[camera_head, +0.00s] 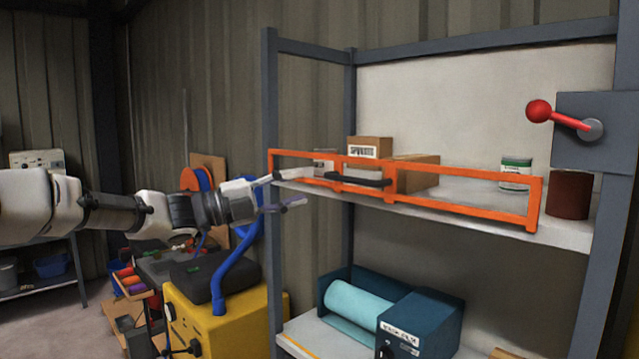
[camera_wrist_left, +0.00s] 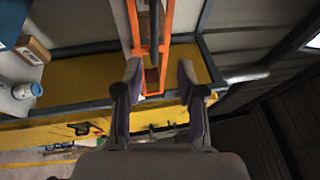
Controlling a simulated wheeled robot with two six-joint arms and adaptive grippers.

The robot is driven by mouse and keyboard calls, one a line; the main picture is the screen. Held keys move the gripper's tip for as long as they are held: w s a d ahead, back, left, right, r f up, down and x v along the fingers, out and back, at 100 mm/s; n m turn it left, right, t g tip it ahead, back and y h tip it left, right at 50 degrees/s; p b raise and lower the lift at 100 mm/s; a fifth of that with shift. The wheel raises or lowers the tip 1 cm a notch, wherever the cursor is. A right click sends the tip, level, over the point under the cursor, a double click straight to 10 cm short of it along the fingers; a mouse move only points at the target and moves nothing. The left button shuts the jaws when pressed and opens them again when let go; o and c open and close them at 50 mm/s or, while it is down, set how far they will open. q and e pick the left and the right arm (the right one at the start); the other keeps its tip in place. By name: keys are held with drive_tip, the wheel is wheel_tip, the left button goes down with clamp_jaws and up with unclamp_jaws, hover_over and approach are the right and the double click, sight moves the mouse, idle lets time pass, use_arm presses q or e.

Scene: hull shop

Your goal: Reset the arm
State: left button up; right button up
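My left gripper (camera_head: 284,190) reaches in from the left in the head view, beside the left post of a grey shelf rack. Its two fingers are spread apart with nothing between them. In the left wrist view the open fingers (camera_wrist_left: 158,85) point towards the end of an orange frame (camera_wrist_left: 152,82). The same orange frame (camera_head: 457,209) with a black handle (camera_head: 358,180) runs along the front of the upper shelf in the head view. The upper fingertip appears close to its left end; I cannot tell whether they touch. My right gripper is not in view.
The upper shelf (camera_head: 465,221) holds cardboard boxes (camera_head: 418,175), a green-labelled can (camera_head: 515,174) and a dark red cylinder (camera_head: 569,195). A red-knobbed lever (camera_head: 556,117) is at right. A blue machine (camera_head: 420,325) stands below. A yellow cabinet (camera_head: 230,325) stands under my left arm.

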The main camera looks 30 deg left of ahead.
use_arm(q)
drive_tip(key=shift+s+f, duration=0.1)
idle(0.3)
drive_tip(key=shift+s+a+f, duration=0.1)
drive_tip(key=shift+a, duration=0.05)
